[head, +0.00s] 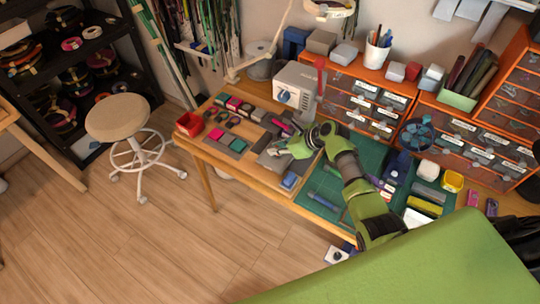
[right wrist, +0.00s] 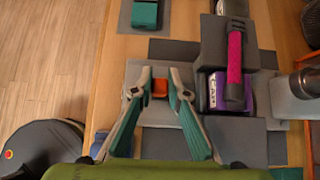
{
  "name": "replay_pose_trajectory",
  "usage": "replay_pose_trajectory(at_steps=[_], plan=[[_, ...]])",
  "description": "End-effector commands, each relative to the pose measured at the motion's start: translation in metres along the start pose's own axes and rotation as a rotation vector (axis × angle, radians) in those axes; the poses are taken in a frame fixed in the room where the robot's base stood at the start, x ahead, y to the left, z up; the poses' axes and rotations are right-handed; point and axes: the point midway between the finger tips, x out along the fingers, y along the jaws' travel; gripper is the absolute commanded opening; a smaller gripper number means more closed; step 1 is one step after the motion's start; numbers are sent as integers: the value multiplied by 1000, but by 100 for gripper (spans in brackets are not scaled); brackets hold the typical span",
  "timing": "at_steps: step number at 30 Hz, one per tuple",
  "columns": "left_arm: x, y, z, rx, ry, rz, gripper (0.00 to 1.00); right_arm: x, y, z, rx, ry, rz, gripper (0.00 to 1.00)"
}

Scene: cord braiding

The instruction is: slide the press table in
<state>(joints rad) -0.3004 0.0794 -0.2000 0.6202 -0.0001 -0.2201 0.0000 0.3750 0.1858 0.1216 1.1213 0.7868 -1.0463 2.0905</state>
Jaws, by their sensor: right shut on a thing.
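The press is a dark grey block (right wrist: 228,45) with a magenta handle (right wrist: 235,62) and a purple part labelled "CAP" (right wrist: 217,92). A light grey plate with a small orange knob (right wrist: 159,87) lies on its left in the right wrist view; this looks like the press table (right wrist: 152,114). My right gripper (right wrist: 160,90) has its green fingers shut on the orange knob. In the head view my right gripper (head: 283,149) reaches the press area from the right, and the arm hides part of it. My left gripper is not in view.
A white machine (head: 296,88) stands behind the press. A red bin (head: 189,124) sits at the bench's left end. A green cutting mat (head: 325,186) with tools lies to the right. A round stool (head: 117,117) stands on the floor at left, where there is free room.

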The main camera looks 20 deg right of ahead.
Motion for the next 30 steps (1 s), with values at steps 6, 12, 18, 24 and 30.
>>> replay_pose_trajectory(at_steps=[6,12,18,24,30], plan=[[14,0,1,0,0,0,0,1,-35,-2,0,0,-3,0],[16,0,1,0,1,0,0,0,-45,-1,0,0,-1,0],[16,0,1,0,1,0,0,-1,-45,0,0,-1,-1,0],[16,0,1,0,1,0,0,-1,-45,0,0,-1,-1,32],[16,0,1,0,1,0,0,0,-44,0,0,-2,0,32]])
